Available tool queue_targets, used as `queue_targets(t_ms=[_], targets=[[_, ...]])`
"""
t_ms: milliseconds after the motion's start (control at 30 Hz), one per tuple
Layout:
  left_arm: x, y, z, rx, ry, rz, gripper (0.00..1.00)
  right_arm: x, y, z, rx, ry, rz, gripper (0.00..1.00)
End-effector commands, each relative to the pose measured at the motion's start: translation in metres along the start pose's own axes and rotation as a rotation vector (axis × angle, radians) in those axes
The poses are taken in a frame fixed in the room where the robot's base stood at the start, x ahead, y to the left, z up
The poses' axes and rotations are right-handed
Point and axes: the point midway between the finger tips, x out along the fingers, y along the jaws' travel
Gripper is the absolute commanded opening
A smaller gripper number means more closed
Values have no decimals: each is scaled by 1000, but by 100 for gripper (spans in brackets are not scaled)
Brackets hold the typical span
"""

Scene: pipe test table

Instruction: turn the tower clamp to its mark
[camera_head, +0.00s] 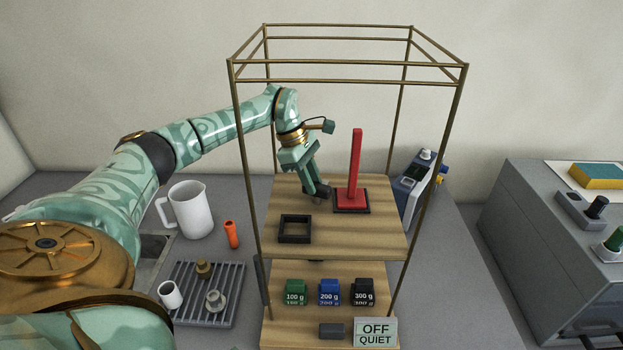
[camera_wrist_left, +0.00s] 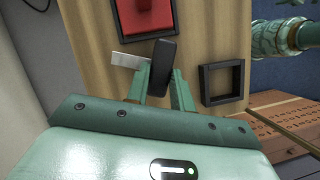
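My left gripper (camera_head: 318,190) reaches through the brass frame, pointing down at the upper wooden board. In the left wrist view its two fingers (camera_wrist_left: 161,88) close in on both sides of a dark block (camera_wrist_left: 165,62), which looks like the handle of the tower clamp. A pale flat bar (camera_wrist_left: 128,60) sticks out to the left beside it. In the head view the fingers hide most of the clamp, and I cannot make out its mark. My right gripper is not in view.
A red upright (camera_head: 356,165) on a dark square base stands right of the gripper. An empty black square frame (camera_head: 294,240) lies in front. Brass posts (camera_head: 245,190) surround the board. Green, blue and black weights (camera_head: 329,290) stand on the lower shelf. A white jug (camera_head: 190,211) stands left.

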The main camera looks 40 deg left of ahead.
Motion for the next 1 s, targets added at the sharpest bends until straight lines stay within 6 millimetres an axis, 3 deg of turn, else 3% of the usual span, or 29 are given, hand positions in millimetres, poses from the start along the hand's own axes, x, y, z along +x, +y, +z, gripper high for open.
queue_targets(t_ms=[167, 600, 933, 967, 1000], targets=[[-1, 0, 0, -15, 1, 6, 1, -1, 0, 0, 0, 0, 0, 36], [-1, -5, 1, -352, 1, 147, 1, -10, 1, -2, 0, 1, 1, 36], [-1, -4, 1, -371, -2, 155, 1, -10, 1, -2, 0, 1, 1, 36], [-1, -4, 1, -371, -2, 155, 29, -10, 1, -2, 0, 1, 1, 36], [-1, -4, 1, -371, -2, 155, 40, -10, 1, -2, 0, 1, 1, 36]])
